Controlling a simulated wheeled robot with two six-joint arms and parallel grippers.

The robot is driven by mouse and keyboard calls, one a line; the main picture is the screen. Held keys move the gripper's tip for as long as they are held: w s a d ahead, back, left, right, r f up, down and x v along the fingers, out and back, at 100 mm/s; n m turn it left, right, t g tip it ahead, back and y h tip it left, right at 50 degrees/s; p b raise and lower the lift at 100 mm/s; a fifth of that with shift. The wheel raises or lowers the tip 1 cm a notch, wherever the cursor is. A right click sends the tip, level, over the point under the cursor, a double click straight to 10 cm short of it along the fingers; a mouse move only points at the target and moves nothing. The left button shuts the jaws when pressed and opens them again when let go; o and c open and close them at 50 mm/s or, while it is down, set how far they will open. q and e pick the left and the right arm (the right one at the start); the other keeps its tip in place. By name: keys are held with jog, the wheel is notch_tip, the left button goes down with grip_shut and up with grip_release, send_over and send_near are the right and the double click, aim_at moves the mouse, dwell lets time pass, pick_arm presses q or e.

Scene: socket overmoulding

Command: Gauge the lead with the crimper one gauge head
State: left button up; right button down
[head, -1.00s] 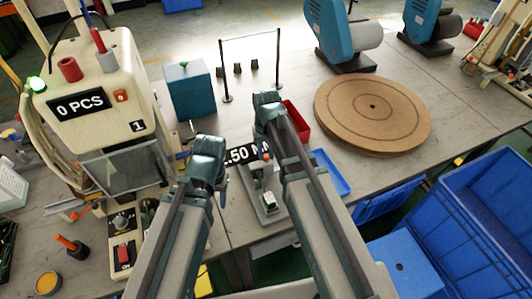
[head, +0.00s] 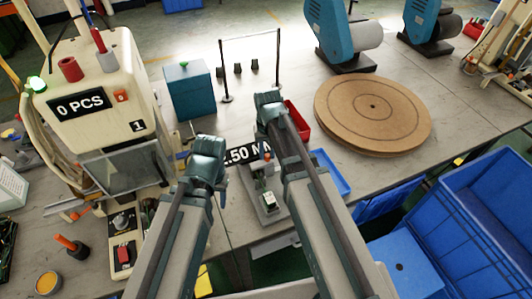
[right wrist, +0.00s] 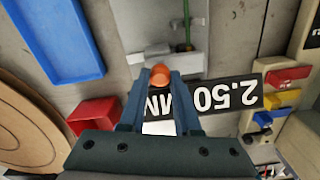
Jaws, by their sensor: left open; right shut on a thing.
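The gauge head (head: 272,200) stands at the front edge of the bench, a grey base with a small white block. Its black sign (head: 240,152) reads 2.50 MM and is partly covered by my arms. My right gripper (right wrist: 160,85) is shut on an orange rounded knob (right wrist: 160,73) just before the grey base (right wrist: 180,50) in the right wrist view. A green strand (right wrist: 187,32) lies on that base; I cannot tell if it is the lead. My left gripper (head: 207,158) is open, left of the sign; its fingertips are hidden.
The white crimping machine (head: 95,75) with a 0 PCS display stands at left. A red tray (head: 297,122) and a blue tray (head: 332,172) lie right of my right arm. A round brown disc (head: 373,112) and a teal box (head: 190,90) stand further back. Blue crates (head: 470,220) are at right.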

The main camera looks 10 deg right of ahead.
jog(key=d, duration=0.2)
jog(key=w+d, duration=0.1)
jog(key=d, duration=0.1)
jog(key=c, duration=0.6)
grip_release()
jog(key=shift+d, duration=0.15)
jog(key=shift+s+r, duration=0.1)
notch_tip(320, 180, up, 14)
jog(key=p, duration=1.3)
jog(key=shift+f+p, duration=0.2)
jog(key=shift+p, duration=0.2)
